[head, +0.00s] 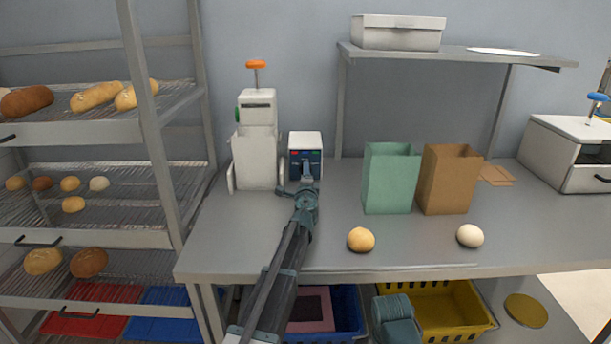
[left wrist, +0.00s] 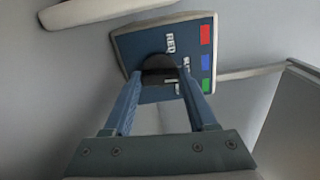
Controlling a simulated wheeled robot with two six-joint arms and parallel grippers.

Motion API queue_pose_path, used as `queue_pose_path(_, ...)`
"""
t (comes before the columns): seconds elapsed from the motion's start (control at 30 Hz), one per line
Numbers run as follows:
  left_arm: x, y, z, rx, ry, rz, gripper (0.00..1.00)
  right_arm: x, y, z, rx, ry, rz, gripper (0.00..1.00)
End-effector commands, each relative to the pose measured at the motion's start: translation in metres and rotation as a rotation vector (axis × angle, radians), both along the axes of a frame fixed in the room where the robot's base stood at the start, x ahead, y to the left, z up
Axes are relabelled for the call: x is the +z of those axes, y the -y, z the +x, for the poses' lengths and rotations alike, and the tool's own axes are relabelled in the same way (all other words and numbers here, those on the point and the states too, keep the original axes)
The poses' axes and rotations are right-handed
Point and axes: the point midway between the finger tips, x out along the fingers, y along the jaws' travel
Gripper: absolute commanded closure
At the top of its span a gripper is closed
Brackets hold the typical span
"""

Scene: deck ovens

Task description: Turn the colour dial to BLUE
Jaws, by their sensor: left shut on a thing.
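The colour dial is a dark round knob (left wrist: 158,66) on the blue front panel (left wrist: 128,42) of a small white box (head: 305,139) on the bench. The panel carries red, blue and green patches; the word RED is readable and the other labels are partly covered. My left gripper (left wrist: 160,82) is shut on the knob, one finger on each side. In the head view my left gripper (head: 306,172) reaches the box front and hides the dial. No pointer mark is visible, so the dial's setting cannot be told.
A white machine with an orange-topped lever (head: 256,112) stands just left of the box. A green bag (head: 390,180) and a brown bag (head: 449,180) stand to the right. Two round buns (head: 361,239) (head: 470,235) lie near the front edge. A bread rack (head: 150,120) is at left.

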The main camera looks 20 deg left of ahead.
Motion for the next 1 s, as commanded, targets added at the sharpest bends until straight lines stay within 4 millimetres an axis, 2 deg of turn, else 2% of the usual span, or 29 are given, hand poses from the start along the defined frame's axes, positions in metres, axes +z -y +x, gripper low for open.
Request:
queue_pose_path(0.3, -0.0002, -0.0004, -0.0009, 0.001, 0.024, -0.082, 0.98, -0.0002, 0.0000, 0.0000, 0.000, 0.000, 0.000, 0.50)
queue_pose_path(0.77, -0.0003, -0.0004, -0.0012, 0.001, 0.027, -0.093, 0.98, -0.0003, 0.0000, 0.0000, 0.000, 0.000, 0.000, 0.50)
queue_pose_path(0.8, -0.0003, -0.0004, -0.0012, 0.001, 0.027, -0.092, 0.41, -0.0003, 0.0000, 0.0000, 0.000, 0.000, 0.000, 0.50)
queue_pose_path(0.97, -0.0003, -0.0003, -0.0009, 0.001, 0.027, -0.092, 0.12, -0.0003, 0.0000, 0.0000, 0.000, 0.000, 0.000, 0.50)
queue_pose_path(1.0, -0.0003, -0.0003, -0.0008, 0.001, 0.027, -0.092, 0.12, -0.0002, 0.0000, 0.0000, 0.000, 0.000, 0.000, 0.50)
